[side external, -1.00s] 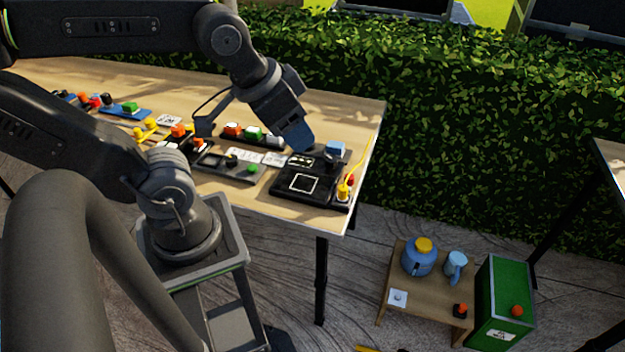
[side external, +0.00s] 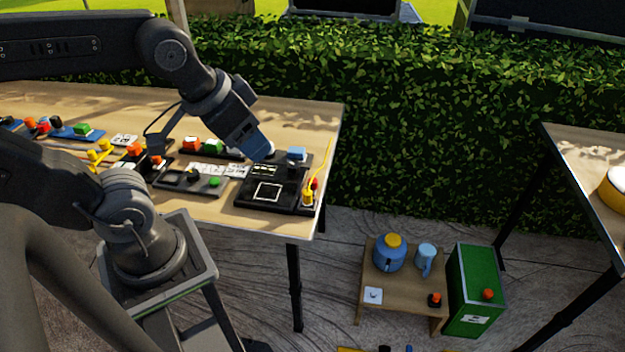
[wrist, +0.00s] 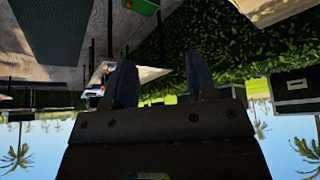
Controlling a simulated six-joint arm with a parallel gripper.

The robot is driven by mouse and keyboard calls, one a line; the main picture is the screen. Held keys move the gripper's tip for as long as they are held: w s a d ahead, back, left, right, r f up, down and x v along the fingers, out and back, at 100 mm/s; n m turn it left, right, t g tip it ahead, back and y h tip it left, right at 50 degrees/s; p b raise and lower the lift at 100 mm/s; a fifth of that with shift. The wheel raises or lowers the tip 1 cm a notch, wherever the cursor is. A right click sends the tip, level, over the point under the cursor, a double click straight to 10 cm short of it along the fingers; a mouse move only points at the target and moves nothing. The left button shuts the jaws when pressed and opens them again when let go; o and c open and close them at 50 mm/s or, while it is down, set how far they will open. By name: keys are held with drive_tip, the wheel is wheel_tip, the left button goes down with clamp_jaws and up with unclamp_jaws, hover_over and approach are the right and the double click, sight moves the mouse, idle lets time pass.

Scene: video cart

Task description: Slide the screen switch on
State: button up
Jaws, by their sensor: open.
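On the right end of the wooden table, a black panel with a white square outline (side external: 245,199) lies in the side external view. A blue block (side external: 297,153) sits on a dark base behind it. I cannot tell which of the controls is the screen switch. My gripper (side external: 262,153) points down and right, a little left of the blue block and by the panel's far edge; whether it touches anything is unclear. In the wrist view my gripper (wrist: 162,80) shows two blue-grey fingers spread apart, with nothing visible between them.
A grey panel with a green button (side external: 214,181) and a dark strip with orange and green blocks (side external: 212,146) lie left of the black panel. A yellow plug and cable (side external: 308,196) stand at its right. A low table (side external: 400,295) and green box (side external: 474,290) stand on the floor.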

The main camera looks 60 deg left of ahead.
drive_tip(key=m+g+y, duration=0.2)
drive_tip(key=m+g, duration=0.4)
drive_tip(key=g, duration=0.4)
hover_over(314, 180)
drive_tip(key=w+d, duration=0.2)
drive_tip(key=w, duration=0.2)
wheel_tip(314, 180, down, 21)
drive_tip(key=shift+t, duration=0.3)
drive_tip(key=x, duration=1.3)
drive_tip(key=shift+f, duration=0.2)
